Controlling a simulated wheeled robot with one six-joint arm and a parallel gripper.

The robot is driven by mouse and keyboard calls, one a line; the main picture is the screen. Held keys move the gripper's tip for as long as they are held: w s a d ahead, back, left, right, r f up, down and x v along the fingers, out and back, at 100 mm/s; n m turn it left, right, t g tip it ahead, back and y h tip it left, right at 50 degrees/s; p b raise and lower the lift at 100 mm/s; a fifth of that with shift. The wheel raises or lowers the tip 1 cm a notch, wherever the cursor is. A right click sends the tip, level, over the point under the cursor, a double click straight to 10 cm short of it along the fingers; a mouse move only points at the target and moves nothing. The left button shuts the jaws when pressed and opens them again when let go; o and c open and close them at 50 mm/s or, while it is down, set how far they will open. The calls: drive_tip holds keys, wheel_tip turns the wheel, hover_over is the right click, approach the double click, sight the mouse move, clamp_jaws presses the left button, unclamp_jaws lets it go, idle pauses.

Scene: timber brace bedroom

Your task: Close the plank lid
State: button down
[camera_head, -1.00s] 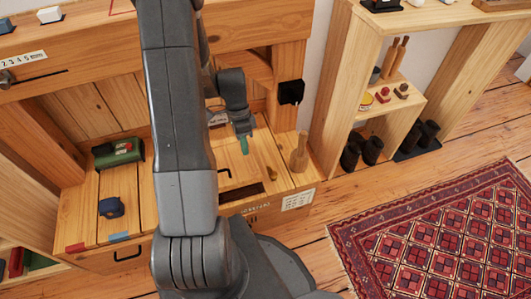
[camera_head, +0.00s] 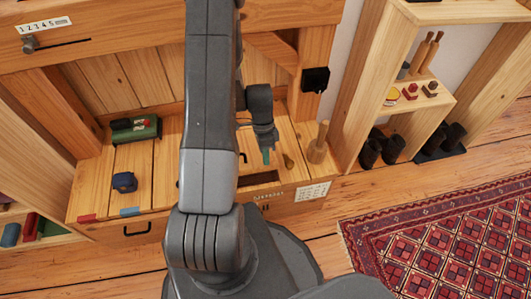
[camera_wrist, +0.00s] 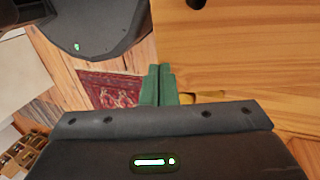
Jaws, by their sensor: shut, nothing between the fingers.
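The wooden bench top has light planks, with a red and a blue tag at the front left edge of the head view. My gripper (camera_head: 266,157) has green fingers pressed together, pointing down over this right section, behind the slot. In the wrist view the fingers (camera_wrist: 160,85) are shut and empty, with wood to their right.
A wooden peg (camera_head: 317,143) stands right of my gripper, with a small brass-coloured piece (camera_head: 288,161) beside it. A shelf (camera_head: 350,110) and rug (camera_head: 440,235) lie to the right.

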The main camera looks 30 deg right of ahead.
sight(267, 170)
drive_tip(key=b+x, duration=0.5)
drive_tip(key=x, duration=0.1)
drive_tip(key=shift+s+f, duration=0.1)
drive_tip(key=shift+f, duration=0.3)
drive_tip(key=shift+r, duration=0.15)
